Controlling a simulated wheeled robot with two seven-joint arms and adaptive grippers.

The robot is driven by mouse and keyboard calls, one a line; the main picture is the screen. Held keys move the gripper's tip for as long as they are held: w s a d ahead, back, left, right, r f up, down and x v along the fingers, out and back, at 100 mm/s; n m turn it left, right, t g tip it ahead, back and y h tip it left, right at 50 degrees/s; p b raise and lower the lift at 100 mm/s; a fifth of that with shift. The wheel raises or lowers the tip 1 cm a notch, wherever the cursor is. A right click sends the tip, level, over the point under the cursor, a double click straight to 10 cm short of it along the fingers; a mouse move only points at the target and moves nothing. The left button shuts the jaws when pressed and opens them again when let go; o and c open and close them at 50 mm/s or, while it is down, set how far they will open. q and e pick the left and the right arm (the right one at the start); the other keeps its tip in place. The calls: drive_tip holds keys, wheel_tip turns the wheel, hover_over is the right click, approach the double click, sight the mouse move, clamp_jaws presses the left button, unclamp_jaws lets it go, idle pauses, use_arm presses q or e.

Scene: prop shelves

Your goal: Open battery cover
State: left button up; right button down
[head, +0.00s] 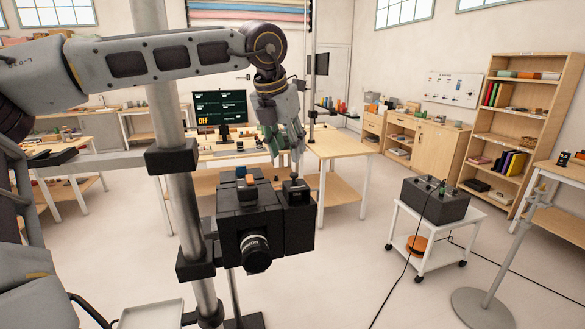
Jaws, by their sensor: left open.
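A black boxy camera (262,218) with a round lens stands on a post in the centre, its lens facing me. A smaller dark block (297,208) sits at its right side, with a small knob on top. I cannot make out which part is the battery cover. My left gripper (284,150) hangs from the arm reaching in from the left, just above the camera's top right, pointing down. It is open and appears empty, apart from the camera. My right gripper is not in view.
A metal pole (180,200) with black clamps stands left of the camera. A white wheeled cart (428,235) carries a dark grey box (436,200) with cables trailing to the floor. A wooden table (340,146) and monitor (220,108) stand behind. The floor between camera and cart is mostly clear.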

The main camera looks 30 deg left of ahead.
sight(294, 174)
use_arm(q)
drive_tip(key=shift+p+x, duration=0.5)
drive_tip(key=shift+x, duration=3.25)
clamp_jaws()
